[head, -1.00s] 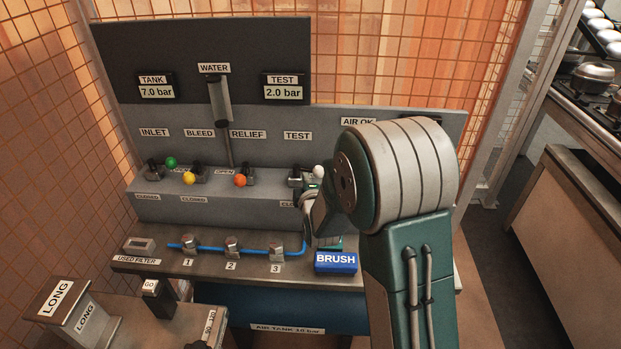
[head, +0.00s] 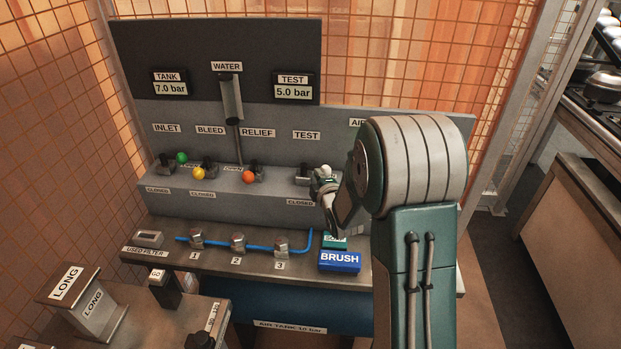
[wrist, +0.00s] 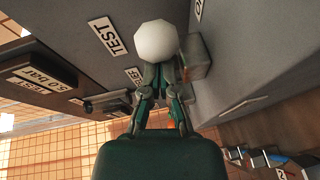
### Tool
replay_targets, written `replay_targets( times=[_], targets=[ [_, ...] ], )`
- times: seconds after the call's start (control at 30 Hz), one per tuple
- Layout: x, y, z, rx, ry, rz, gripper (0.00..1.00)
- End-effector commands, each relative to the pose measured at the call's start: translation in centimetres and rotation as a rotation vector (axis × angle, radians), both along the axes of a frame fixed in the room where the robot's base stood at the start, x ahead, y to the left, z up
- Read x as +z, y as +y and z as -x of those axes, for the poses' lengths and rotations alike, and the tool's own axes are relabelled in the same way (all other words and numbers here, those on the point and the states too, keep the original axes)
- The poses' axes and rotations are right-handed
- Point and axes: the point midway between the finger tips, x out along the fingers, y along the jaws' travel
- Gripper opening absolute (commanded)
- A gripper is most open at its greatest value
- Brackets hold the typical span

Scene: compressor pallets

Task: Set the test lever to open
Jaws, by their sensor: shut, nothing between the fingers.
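The test lever has a white ball knob (head: 326,169) at the right of its valve block, below the TEST label (head: 306,135). A CLOSED label (head: 300,202) is below the valve; no OPEN label is readable there. My gripper (head: 323,184) is at the lever, just below the knob, partly hidden by my arm. In the wrist view the white knob (wrist: 156,43) lies right at the tips of my shut gripper (wrist: 162,72), overlapping them. I cannot tell whether they touch. The test display (head: 294,91) reads 5.0 bar.
To the left are the green inlet knob (head: 182,157), yellow bleed knob (head: 198,174) and orange relief knob (head: 249,177). A blue BRUSH box (head: 340,262) and blue tube with numbered fittings (head: 238,243) are on the bench below. The tank display (head: 171,88) reads 7.0 bar.

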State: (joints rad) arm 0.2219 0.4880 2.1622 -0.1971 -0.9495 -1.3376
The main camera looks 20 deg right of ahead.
Motion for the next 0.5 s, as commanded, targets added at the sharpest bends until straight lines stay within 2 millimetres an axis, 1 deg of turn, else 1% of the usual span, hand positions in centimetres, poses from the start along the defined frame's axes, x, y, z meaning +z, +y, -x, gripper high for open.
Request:
replay_targets(
  times=[0.13, 0.5],
  targets=[
    [-0.05, -0.48, -0.16, -0.002, 0.001, -0.001, 0.0],
    [-0.09, -1.03, -0.55, -0.005, 0.003, -0.001, 0.0]
  ],
)
